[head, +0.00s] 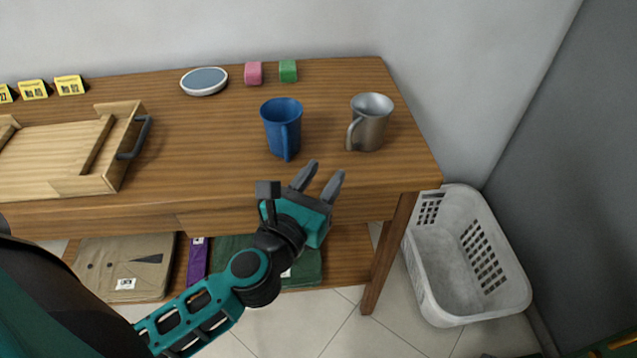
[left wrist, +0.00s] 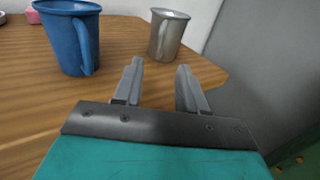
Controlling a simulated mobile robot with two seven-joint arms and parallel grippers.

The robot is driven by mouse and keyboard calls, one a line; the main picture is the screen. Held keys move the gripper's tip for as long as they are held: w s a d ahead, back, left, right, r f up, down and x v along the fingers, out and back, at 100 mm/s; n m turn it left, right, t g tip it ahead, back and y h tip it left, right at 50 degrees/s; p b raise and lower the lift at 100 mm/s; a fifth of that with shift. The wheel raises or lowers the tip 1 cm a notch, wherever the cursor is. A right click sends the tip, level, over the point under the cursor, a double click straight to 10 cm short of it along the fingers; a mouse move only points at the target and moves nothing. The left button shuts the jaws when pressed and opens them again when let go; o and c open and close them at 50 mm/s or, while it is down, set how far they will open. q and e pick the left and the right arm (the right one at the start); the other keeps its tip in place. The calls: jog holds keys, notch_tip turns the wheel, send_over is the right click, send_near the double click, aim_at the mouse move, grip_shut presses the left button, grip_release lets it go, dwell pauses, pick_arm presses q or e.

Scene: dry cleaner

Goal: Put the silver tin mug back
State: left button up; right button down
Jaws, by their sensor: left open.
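The silver tin mug (head: 371,124) stands upright on the wooden table near its right end, its handle toward the front left. It also shows in the left wrist view (left wrist: 168,36), beyond the fingertips. A blue mug (head: 281,127) stands upright to its left, and in the left wrist view it is at the upper left (left wrist: 72,40). My left gripper (head: 322,178) is open and empty, over the table's front edge, in front of and between the two mugs, touching neither. My right gripper is not in view.
A round dish (head: 204,81), a pink block (head: 253,73) and a green block (head: 288,70) sit at the back. A wooden tray (head: 125,160) with a dark handle is at left. A white basket (head: 432,290) stands on the floor at right. Folded clothes (head: 125,262) lie on the lower shelf.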

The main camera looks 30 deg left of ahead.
pick_arm(q)
jog(key=s+d+f+m+g+h, duration=0.2)
jog(key=s+f+m, duration=0.15)
jog(key=m, duration=0.95)
jog(key=s+d+f+m+g+h, duration=0.1)
jog(key=s+d+f+m+h, duration=0.3)
jog(key=m, duration=0.9)
jog(key=s+a+f+m+g+y, duration=0.2)
jog(key=a+f+m+g+y, duration=0.2)
jog(key=f+m, duration=0.7)
jog(key=shift+s+a+f+m, duration=0.2)
jog(key=shift+a+m, duration=0.2)
jog(key=shift+m, duration=0.5)
jog(key=shift+w, duration=0.1)
jog(key=shift+r, duration=0.25)
jog(key=shift+d, duration=0.15)
